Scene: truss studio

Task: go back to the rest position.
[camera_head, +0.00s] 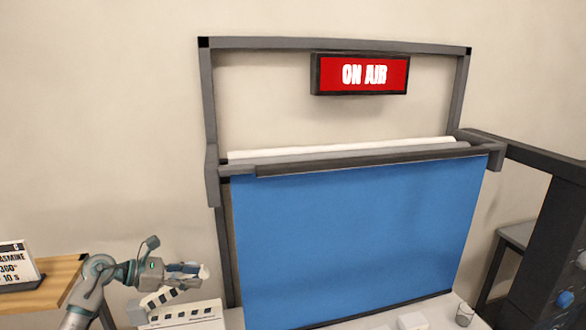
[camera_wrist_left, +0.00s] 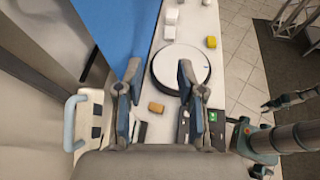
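My left gripper (camera_head: 188,270) is at the lower left of the head view, above a black-and-white clapperboard (camera_head: 182,313). In the left wrist view my left gripper (camera_wrist_left: 160,85) has its two fingers spread apart with nothing between them. A small orange-brown block (camera_wrist_left: 156,107) shows beyond the fingers, down on the white table. A grey and teal arm (camera_wrist_left: 285,138), likely my right one, comes in from the right of the left wrist view.
A round white turntable (camera_wrist_left: 181,67), white blocks (camera_wrist_left: 170,33) and a yellow block (camera_wrist_left: 211,42) are on the table. A blue backdrop (camera_head: 350,240) hangs from a dark frame under an ON AIR sign (camera_head: 362,75). A wooden side table (camera_head: 50,285) stands left.

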